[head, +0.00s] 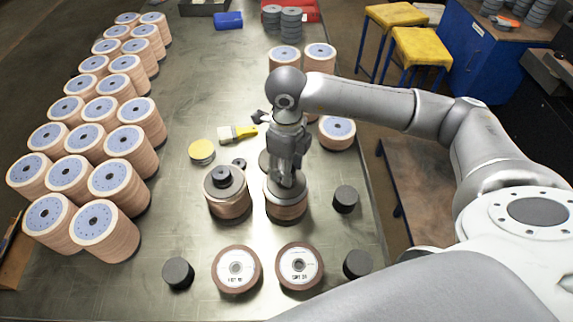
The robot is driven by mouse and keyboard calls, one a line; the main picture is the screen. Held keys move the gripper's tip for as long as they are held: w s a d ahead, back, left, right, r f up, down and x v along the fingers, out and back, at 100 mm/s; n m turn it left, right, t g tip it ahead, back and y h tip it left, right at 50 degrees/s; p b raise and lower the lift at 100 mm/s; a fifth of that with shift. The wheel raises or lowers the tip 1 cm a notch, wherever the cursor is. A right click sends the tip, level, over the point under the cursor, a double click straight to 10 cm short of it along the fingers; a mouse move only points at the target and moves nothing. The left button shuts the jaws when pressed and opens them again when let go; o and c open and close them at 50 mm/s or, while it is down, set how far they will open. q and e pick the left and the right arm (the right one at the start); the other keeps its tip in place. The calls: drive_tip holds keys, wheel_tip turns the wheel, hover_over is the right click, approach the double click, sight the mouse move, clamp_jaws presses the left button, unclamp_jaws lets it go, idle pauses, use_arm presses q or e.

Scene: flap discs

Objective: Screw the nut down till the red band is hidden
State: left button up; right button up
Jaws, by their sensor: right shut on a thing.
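My right gripper (287,178) points down onto the middle stack of flap discs (286,210), which has a grey plate (272,190) on top. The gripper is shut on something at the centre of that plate. This is likely the nut, but the fingers hide it. I cannot make out a red band there. Left of it stands a similar stack (229,206) with a grey plate and a dark round nut (221,177) on top. My left gripper is not in view.
Many disc stacks (121,142) fill the table's left side. Two labelled discs (236,267) and several black cylinders (345,198) surround the middle stacks. A yellow-handled brush (240,133) and a yellow-topped tin (202,150) lie behind. Yellow stools (420,48) stand beyond the table's right edge.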

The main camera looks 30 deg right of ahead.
drive_tip(key=shift+f+b, duration=0.25)
drive_tip(key=shift+b, duration=0.05)
idle(0.4)
drive_tip(key=o, duration=1.1)
wheel_tip(320, 180, up, 12)
drive_tip(key=shift+r, duration=0.1)
drive_tip(key=shift+c, duration=0.3)
